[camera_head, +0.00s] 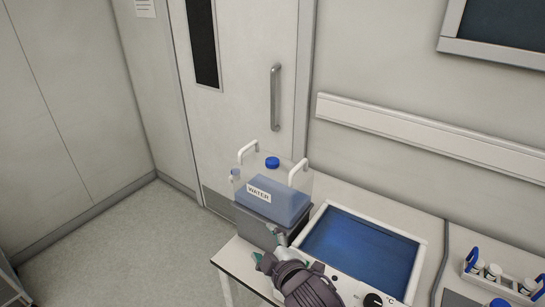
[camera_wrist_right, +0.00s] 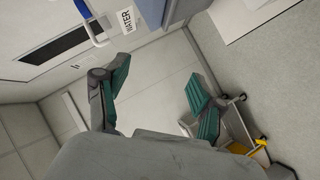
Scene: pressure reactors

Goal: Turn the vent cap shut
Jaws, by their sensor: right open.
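A clear water container (camera_head: 283,207) with blue liquid, white handles and a WATER label stands on a grey block (camera_head: 262,229) on the bench. A large blue cap (camera_head: 272,163) sits on its top, and a small bluish cap (camera_head: 235,173) shows at its upper left. I cannot tell which is the vent cap, or whether either is shut. My right gripper (camera_head: 269,248) is open and empty, in front of and below the container, apart from both caps. Its spread teal fingers show in the wrist view (camera_wrist_right: 158,88), with part of the WATER label (camera_wrist_right: 126,20) beyond them.
A bath with blue liquid (camera_head: 362,247) and a dial stands right of the container. A rack of small bottles (camera_head: 500,278) stands at the far right. A door with a handle (camera_head: 275,97) is behind.

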